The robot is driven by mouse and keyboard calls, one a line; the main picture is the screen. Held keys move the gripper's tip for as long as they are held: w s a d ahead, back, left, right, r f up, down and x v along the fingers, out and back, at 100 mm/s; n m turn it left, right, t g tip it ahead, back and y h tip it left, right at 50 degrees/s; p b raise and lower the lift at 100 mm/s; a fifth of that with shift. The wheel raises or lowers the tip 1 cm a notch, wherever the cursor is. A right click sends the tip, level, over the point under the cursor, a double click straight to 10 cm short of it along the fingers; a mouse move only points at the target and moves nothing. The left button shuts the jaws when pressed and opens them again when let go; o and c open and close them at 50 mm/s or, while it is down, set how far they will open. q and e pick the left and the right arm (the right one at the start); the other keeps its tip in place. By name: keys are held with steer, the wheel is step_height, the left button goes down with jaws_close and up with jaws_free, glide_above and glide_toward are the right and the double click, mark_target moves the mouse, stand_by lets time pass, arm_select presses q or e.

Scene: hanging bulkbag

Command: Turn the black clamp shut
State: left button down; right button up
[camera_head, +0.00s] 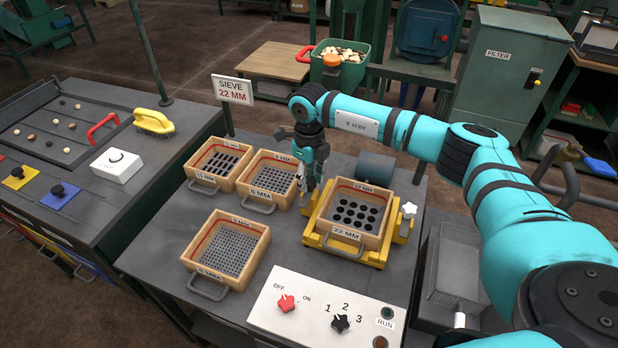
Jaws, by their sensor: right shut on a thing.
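The 22 MM sieve (345,232), a wooden box with round holes, sits in a yellow holder (376,256) on the grey bench. A white star-shaped clamp knob (408,209) stands at the holder's right side. My right gripper (307,184) reaches down at the holder's left rear side. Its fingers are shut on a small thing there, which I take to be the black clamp. The fingers mostly hide the clamp, so its turn angle cannot be told. My left gripper is not in view.
Other sieves stand left of the holder: a 5 MM one (257,193), a slotted one (206,176) and a fine-holed one (258,241). A control panel (268,318) with red and black star knobs lies in front. A SIEVE 22 MM sign (233,90) stands behind.

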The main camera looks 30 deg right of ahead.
steer(key=n+b, duration=0.3)
steer(key=shift+f, duration=0.15)
steer(key=n+b, duration=0.2)
steer(key=n, duration=0.3)
steer(key=shift+b, duration=0.4)
steer(key=n+b, duration=0.2)
steer(key=n, duration=0.2)
steer(key=shift+n, duration=0.3)
steer(key=n+b, duration=0.1)
steer(key=n, duration=0.3)
steer(key=shift+r+n+b, duration=0.2)
steer(key=shift+n+b, duration=0.2)
steer(key=o, duration=1.1)
steer(key=shift+o, duration=0.2)
steer(key=shift+r, duration=0.1)
